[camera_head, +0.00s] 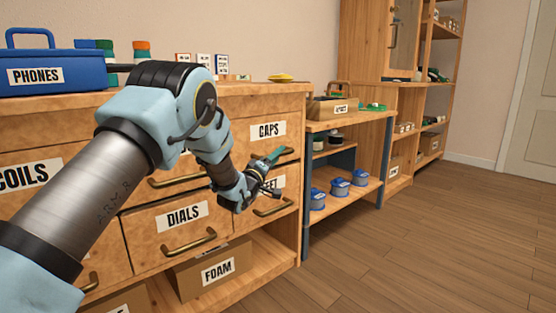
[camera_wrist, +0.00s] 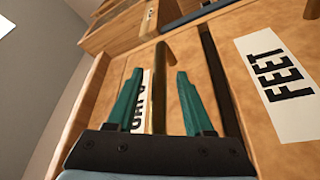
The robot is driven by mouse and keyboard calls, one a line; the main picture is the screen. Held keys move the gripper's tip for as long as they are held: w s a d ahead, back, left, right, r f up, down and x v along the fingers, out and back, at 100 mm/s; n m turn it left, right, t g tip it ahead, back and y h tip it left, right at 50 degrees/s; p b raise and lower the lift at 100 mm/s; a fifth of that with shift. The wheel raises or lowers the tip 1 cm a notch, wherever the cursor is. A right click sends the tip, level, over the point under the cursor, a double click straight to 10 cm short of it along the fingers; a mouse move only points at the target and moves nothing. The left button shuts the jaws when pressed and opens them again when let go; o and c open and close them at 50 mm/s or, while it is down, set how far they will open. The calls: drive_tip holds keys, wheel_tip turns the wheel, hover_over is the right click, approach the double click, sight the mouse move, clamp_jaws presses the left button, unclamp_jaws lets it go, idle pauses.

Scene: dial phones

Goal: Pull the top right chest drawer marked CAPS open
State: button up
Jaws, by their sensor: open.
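The CAPS drawer (camera_head: 240,133) is at the top right of the wooden chest, its front looking about flush with the chest. Its white CAPS label (camera_head: 268,130) is clear in the head view and partly hidden behind a finger in the wrist view. My gripper (camera_head: 275,156) is in front of this drawer at its brass handle (camera_head: 287,152). In the wrist view, my gripper (camera_wrist: 160,72) has its two teal fingers apart, with the brass handle (camera_wrist: 159,110) showing between them. I cannot tell whether either finger touches it.
The FEET drawer (camera_head: 285,187) is just below, its label partly hidden by my wrist. The DIALS drawer (camera_head: 150,224) is lower left. A blue PHONES toolbox (camera_head: 52,73) stands on the chest top. A shelf unit (camera_head: 347,125) stands close on the right. Floor (camera_head: 430,240) ahead is clear.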

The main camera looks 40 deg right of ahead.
drive_tip(key=shift+x, duration=0.8)
drive_tip(key=shift+c, duration=0.3)
clamp_jaws()
idle(0.6)
